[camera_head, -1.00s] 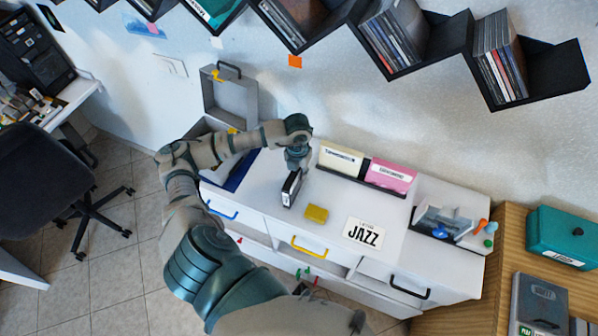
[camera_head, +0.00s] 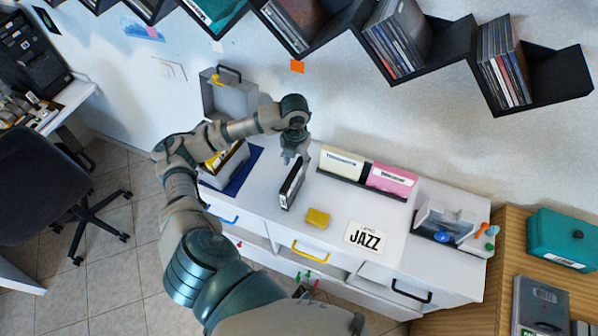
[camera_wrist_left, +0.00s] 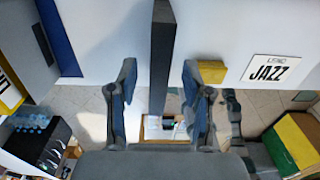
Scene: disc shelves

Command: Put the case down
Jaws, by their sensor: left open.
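A slim black case (camera_head: 292,184) with a pale face stands upright on the white cabinet top. My left gripper (camera_head: 293,157) is just above and behind its upper end in the head view. In the left wrist view the case (camera_wrist_left: 162,60) shows as a dark narrow edge between the two spread fingers (camera_wrist_left: 160,98). There is a gap on each side, so the gripper is open and not holding it. My right gripper is not in view.
On the cabinet top (camera_head: 262,208) are a yellow block (camera_head: 318,218), a JAZZ card (camera_head: 365,238), cream (camera_head: 341,162) and pink (camera_head: 391,179) divider boxes, and a blue mat (camera_head: 243,181). Wall shelves (camera_head: 420,62) hang above. Clear surface lies around the case.

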